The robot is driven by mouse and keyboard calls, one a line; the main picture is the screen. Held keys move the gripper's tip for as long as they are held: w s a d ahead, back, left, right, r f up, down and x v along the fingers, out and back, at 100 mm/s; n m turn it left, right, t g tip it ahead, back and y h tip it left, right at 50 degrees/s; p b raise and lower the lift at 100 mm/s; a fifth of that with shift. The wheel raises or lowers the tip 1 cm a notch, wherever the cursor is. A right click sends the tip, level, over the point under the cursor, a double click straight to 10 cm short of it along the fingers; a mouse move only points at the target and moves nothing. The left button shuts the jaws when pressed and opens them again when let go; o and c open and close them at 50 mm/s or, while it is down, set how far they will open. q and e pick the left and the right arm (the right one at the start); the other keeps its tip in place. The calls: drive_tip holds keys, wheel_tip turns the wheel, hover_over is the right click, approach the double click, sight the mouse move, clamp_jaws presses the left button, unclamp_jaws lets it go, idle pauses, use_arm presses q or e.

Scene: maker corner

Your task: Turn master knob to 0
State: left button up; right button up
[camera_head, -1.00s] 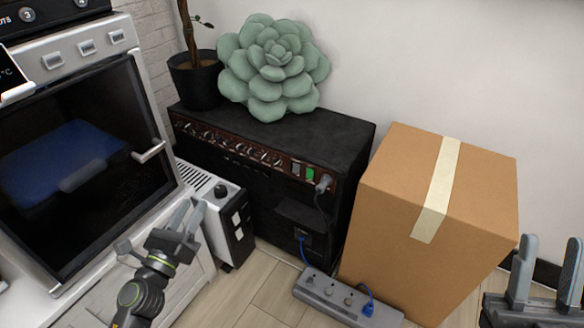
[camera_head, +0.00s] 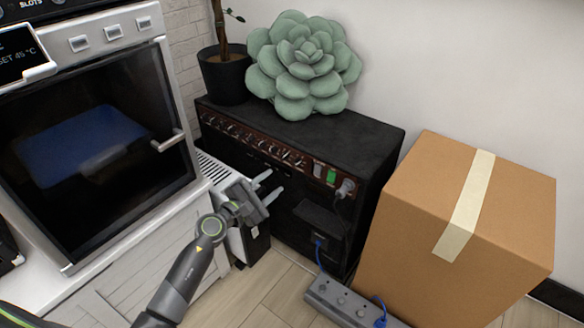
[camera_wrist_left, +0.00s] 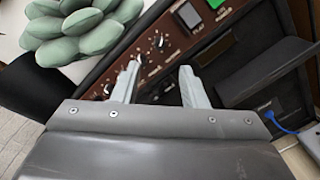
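A black amplifier (camera_head: 345,135) stands against the wall with a brown control panel along its upper front edge. A row of small knobs (camera_head: 265,147) runs along the panel; the labels are too small to read, so I cannot tell which knob is the master. In the left wrist view several knobs (camera_wrist_left: 160,41) show beyond the fingers, near a switch with a dark display-like face (camera_wrist_left: 190,15). My left gripper (camera_head: 271,182) is open and empty, its fingers pointing at the amplifier front just below the knob row. It also shows in the left wrist view (camera_wrist_left: 160,68). My right gripper is out of view.
A succulent (camera_head: 302,65) and a potted plant (camera_head: 224,75) stand on the amplifier. A cardboard box (camera_head: 415,215) is to its right, a power strip (camera_head: 340,300) in front with cables. An oven-like machine (camera_head: 100,130) and a white unit (camera_head: 212,170) are at left.

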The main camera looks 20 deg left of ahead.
sight(296, 164)
use_arm(q)
drive_tip(key=b+x, duration=0.1)
drive_tip(key=x, duration=0.8)
drive_tip(key=shift+w+b, duration=0.1)
drive_tip(key=shift+b, duration=0.25)
clamp_jaws()
